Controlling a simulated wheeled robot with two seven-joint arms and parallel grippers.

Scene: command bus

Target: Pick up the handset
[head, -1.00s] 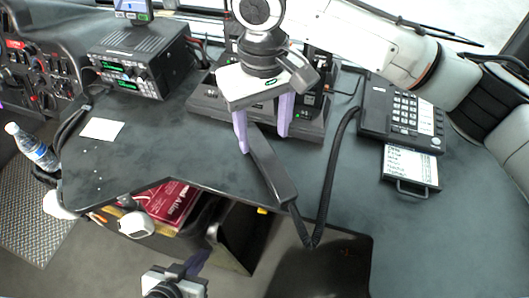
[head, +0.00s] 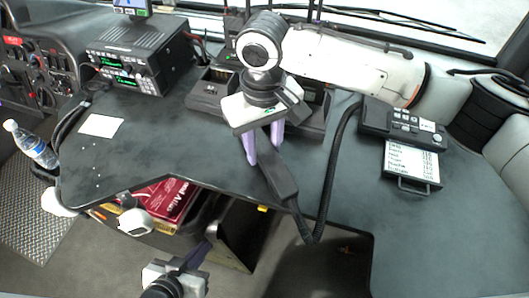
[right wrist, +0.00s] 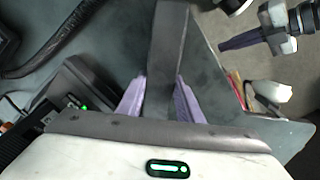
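The black handset (head: 281,178) lies slanted on the grey desk, its upper end hidden under my right gripper. Its cord (head: 327,180) loops at the desk's front edge and runs up towards the desk phone (head: 400,124), partly covered by my right arm. My right gripper (head: 264,150) has its purple fingers on either side of the handset. In the right wrist view the handset (right wrist: 168,50) fills the gap between the fingertips, which seem to touch it. My left gripper (head: 198,256) is low in front of the desk, away from the handset; its finger opening is unclear.
A radio unit (head: 140,62) and a white paper (head: 101,126) are on the left of the desk. A black console (head: 212,92) stands behind my right gripper. An open compartment with a red book (head: 165,203) is below. A bottle (head: 32,145) is far left.

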